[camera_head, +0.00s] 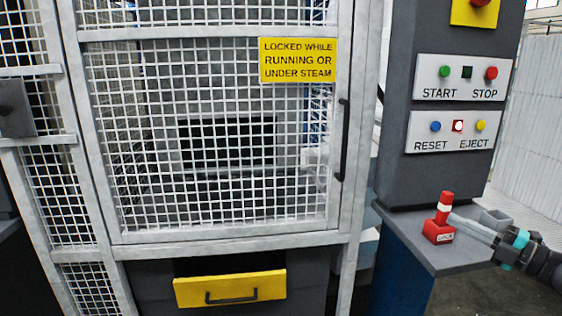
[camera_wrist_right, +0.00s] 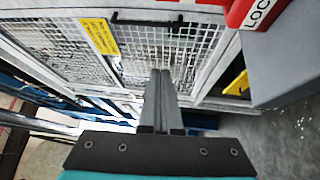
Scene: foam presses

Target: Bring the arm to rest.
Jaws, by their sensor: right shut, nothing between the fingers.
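My right gripper (camera_head: 452,218) reaches in from the right over the grey shelf, its fingers pointing left. It is shut and empty; in the right wrist view its two grey fingers (camera_wrist_right: 161,75) lie together. Its tips overlap the edge of a red block (camera_head: 438,231) marked LOCK in the head view; the wrist view shows the red block (camera_wrist_right: 254,14) at the top right, apart from the fingers. A red post with a white band (camera_head: 443,209) stands upright on the block. My left gripper is not in view.
A mesh guard door (camera_head: 210,237) with a black handle (camera_head: 343,140) stands shut at the left. A yellow drawer front (camera_head: 230,288) is below. The button panel (camera_head: 452,130) is above the shelf (camera_head: 455,266). A small grey holder (camera_head: 496,217) is behind my gripper.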

